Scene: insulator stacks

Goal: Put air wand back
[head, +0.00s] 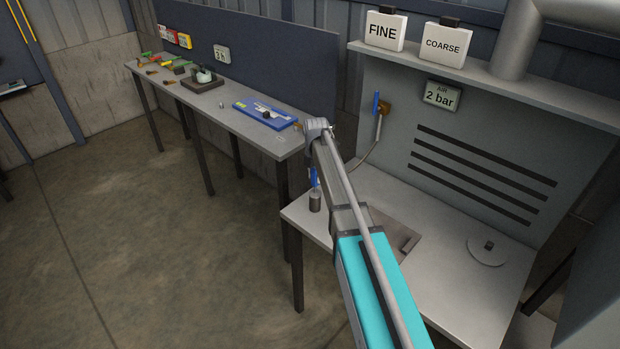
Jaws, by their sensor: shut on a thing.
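An upright blue-handled tool (376,103), which looks like the air wand, stands by a brown bracket (384,108) on the grey back panel. A grey hose (370,156) curves down below it and passes behind my arm. I cannot tell whether the wand rests fully in the bracket. My arm reaches up from the bottom, and its far wrist joint shows left of the wand. A second blue item (314,177) stands upright at a dark grey cylinder (315,202) on the near bench, left of my arm.
The near bench (455,290) has a recess (408,242) beside my arm and a round disc (488,250) at right. FINE (385,31) and COARSE (443,45) boxes stand on the shelf above. The far bench holds a blue tray (265,115) and several tools.

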